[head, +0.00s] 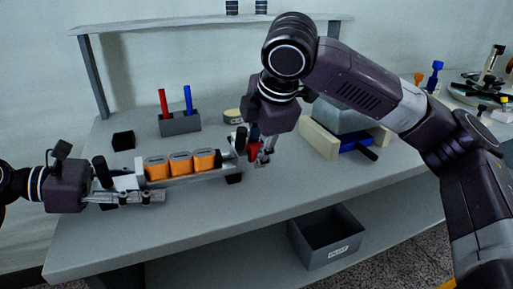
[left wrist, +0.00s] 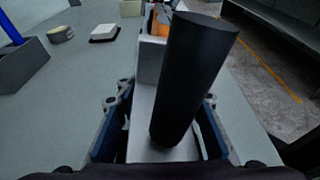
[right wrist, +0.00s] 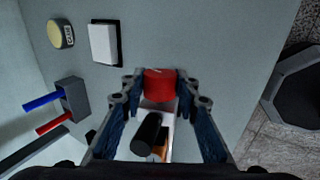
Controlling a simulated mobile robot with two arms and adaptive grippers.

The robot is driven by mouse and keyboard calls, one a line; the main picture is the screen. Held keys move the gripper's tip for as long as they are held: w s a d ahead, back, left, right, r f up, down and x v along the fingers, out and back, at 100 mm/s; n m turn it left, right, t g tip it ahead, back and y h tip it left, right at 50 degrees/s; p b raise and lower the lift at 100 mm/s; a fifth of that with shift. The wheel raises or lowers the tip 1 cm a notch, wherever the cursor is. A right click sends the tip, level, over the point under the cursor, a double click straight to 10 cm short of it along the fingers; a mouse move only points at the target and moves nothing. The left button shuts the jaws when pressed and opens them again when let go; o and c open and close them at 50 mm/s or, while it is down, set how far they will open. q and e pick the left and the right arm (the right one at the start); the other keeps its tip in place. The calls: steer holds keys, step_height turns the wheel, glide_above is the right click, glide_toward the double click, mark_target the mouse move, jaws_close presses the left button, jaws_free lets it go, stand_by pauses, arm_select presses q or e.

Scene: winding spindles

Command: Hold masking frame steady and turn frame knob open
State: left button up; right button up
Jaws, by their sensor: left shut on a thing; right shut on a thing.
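The masking frame (head: 205,176) is a pale metal bar lying lengthwise on the bench, with orange blocks (head: 180,163) in a row in it and a black upright handle near each end. My left gripper (head: 148,196) is shut on the frame's left end, beside the black handle (left wrist: 190,80) that fills the left wrist view. The red frame knob (right wrist: 160,84) is at the frame's right end. My right gripper (right wrist: 160,90) comes from above and is shut on the knob, one finger on each side. In the head view the knob is partly hidden by my right gripper (head: 262,158).
A grey holder (head: 180,124) with a red and a blue rod stands behind the frame. A black block (head: 123,140) is at the back left. A pale fixture with a blue bar (head: 355,143) stands to the right. A grey bin (head: 325,238) is below the bench's front edge.

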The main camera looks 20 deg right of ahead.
mark_target(258, 147)
steer(key=t, duration=0.4)
steer(key=shift+s+f+t, duration=0.3)
steer(key=shift+f, duration=0.05)
steer(key=shift+f+m+t, duration=0.15)
steer(key=shift+m+t, duration=0.15)
steer(key=shift+t, duration=1.9)
steer(key=shift+s, duration=0.1)
steer(key=o, duration=1.1)
steer(key=shift+o, duration=0.3)
step_height(258, 147, up, 10)
steer(key=shift+r, duration=0.2)
